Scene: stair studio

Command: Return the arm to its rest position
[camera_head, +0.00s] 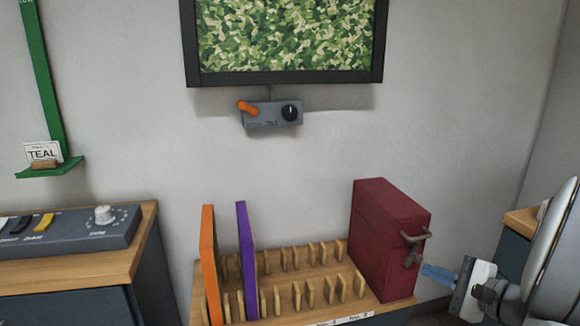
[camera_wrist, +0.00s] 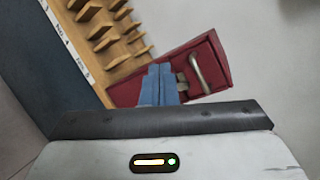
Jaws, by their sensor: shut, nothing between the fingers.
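My gripper (camera_head: 439,273) is at the lower right of the head view, with its blue fingers pointing left toward the dark red box. In the wrist view its blue fingers (camera_wrist: 159,84) are together, with nothing between them. The dark red box (camera_head: 380,238) stands upright at the right end of the wooden rack and has a metal handle (camera_head: 413,248) on its near side. In the wrist view the box (camera_wrist: 205,60) and handle (camera_wrist: 199,72) lie just beyond the fingertips. I cannot tell whether the fingertips touch the box.
The wooden rack (camera_head: 300,310) has rows of pegs and holds an orange panel (camera_head: 209,262) and a purple panel (camera_head: 245,255). A control console (camera_head: 70,235) sits on a cabinet at left. A grey switch box (camera_head: 270,114) hangs below a framed camouflage picture (camera_head: 285,35). A green stand (camera_head: 50,170) is on the left wall.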

